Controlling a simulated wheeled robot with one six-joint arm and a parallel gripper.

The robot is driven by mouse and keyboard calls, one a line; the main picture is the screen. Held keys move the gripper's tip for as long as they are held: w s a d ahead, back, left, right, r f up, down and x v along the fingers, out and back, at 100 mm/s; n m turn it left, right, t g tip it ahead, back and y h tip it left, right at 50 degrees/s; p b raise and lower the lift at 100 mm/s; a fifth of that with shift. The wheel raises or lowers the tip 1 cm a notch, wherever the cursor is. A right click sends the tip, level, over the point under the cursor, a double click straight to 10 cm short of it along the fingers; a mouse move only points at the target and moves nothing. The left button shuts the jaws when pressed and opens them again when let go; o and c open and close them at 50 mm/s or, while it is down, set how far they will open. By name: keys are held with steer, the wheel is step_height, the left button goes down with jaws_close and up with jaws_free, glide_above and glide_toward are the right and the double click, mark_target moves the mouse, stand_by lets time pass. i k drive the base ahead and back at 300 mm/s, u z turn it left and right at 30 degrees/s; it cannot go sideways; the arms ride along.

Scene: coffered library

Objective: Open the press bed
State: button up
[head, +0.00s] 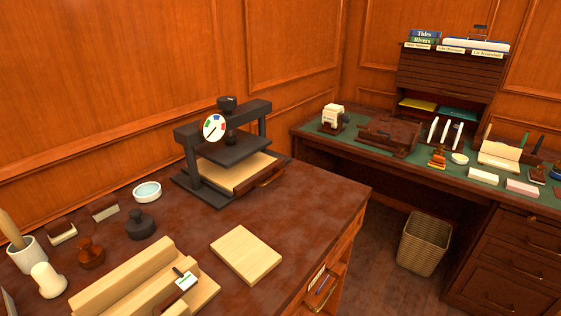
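A black press (205,135) stands at the back of the brown desk, with a screw on top and a round dial with coloured marks (214,128). Under its dark upper plate (230,150) lies the press bed (238,173), a pale wooden slab with a darker front edge. A dark handle (270,176) shows on that front edge, facing right. The plate and the bed look apart, with a gap between them. The back of the bed is hidden by the press frame. I cannot tell how far the bed is drawn out. My gripper is not in view.
A pale board (246,255) lies in front of the press on the desk (325,195). A wooden stepped block (145,285), stamps (140,224) and a small round dish (147,191) stand to the left. A wicker basket (424,243) stands on the floor between the desks.

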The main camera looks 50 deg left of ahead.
mark_target(248, 174)
steer(key=u, duration=0.6)
steer(key=i, duration=0.95)
steer(key=u, duration=0.65)
